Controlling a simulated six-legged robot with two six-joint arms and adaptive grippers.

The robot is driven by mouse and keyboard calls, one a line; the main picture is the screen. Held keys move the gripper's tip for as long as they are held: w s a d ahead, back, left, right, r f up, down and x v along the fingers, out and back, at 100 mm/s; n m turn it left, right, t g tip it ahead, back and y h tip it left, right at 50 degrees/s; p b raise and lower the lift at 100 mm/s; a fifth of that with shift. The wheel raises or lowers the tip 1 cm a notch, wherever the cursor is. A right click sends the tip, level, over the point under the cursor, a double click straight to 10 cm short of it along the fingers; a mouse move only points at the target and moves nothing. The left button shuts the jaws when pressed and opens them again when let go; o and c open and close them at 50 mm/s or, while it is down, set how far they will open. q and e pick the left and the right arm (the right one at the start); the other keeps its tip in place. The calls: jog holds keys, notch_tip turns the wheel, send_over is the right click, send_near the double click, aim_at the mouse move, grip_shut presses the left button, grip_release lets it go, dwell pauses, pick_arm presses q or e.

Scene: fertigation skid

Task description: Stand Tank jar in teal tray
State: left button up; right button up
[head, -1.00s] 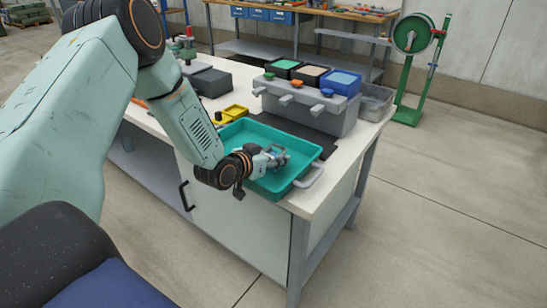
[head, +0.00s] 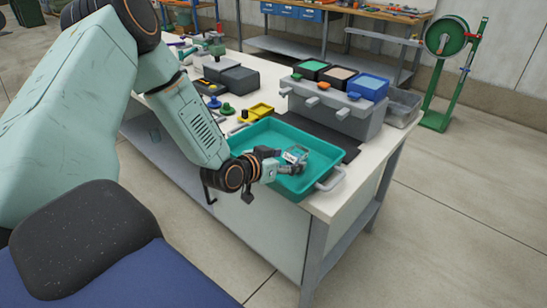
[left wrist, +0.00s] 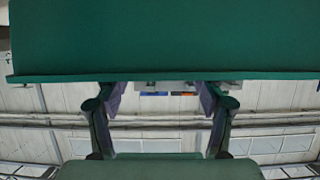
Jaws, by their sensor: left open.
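The teal tray (head: 262,136) sits near the front corner of the white bench top. My left gripper (head: 294,166) reaches into it from the left, low over its floor. A small clear jar with a whitish patch, seemingly the Tank jar (head: 295,156), shows at the fingertips inside the tray's outline. The fingers partly hide it, so I cannot tell whether it is upright or touching them. In the left wrist view, both fingers of my left gripper (left wrist: 160,93) are spread apart, with a broad teal surface (left wrist: 160,40) above them. My right gripper is not in view.
A grey box with colored bins (head: 338,108) stands behind the tray. A small yellow tray (head: 258,111), green and blue knobs and dark grey blocks (head: 232,76) lie to the back left. A green reel stand (head: 447,75) stands beyond.

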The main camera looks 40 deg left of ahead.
pick_arm(q)
jog(key=p+v, duration=0.3)
jog(key=v, duration=0.2)
jog(key=shift+s+r, duration=0.2)
jog(key=shift+s, duration=0.05)
jog(key=shift+s+a+r, duration=0.1)
jog(key=shift+s+a, duration=0.05)
jog(key=shift+s, duration=0.4)
